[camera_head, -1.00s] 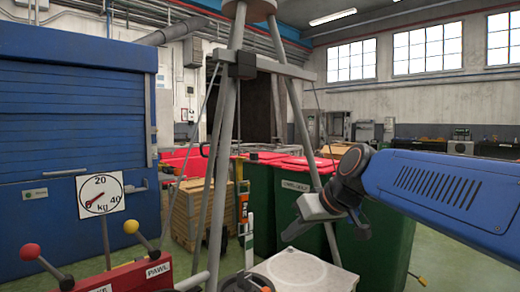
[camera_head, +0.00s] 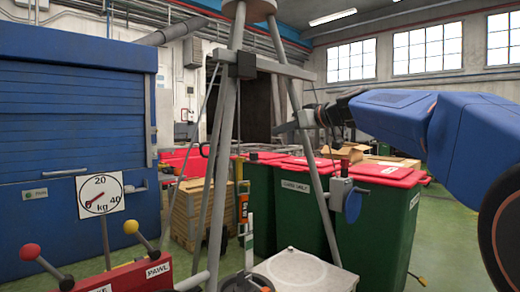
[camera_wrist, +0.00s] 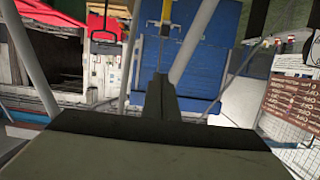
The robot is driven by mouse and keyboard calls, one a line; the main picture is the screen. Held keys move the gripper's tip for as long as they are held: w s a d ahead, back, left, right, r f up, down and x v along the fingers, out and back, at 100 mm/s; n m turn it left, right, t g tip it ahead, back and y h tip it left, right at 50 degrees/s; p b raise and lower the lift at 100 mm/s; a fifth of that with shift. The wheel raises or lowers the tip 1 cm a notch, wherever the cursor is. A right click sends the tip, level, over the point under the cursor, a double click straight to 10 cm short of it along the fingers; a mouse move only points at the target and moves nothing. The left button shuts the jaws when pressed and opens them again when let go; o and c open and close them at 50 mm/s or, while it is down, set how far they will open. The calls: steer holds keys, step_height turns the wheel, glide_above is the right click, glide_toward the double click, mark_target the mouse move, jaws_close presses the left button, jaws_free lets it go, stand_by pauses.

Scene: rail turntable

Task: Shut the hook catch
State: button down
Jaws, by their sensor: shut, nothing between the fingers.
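I cannot single out the hook catch for sure. A yellow and orange hanging piece (camera_head: 242,198) is inside the tripod. My gripper (camera_head: 278,129) is at the tripod's right leg in the picture, pointing left, apart from these hanging parts. In the wrist view my gripper's fingers (camera_wrist: 160,92) are together with nothing between them.
A grey box with a blue disc (camera_head: 342,195) is on the tripod's right leg. Green bins with red lids (camera_head: 300,205) stand behind. A dial (camera_head: 100,194) and a red panel with two ball-topped levers (camera_head: 120,275) are at front left. A pale round-topped block (camera_head: 300,270) is in front.

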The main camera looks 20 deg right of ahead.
glide_above(252, 157)
steer(key=s+d, duration=0.2)
steer(key=d, duration=0.1)
step_height(252, 157, down, 2)
steer(key=shift+a+f, duration=0.15)
steer(key=shift+f, duration=1)
steer(key=shift+a+f, duration=0.15)
steer(key=shift+f, duration=0.95)
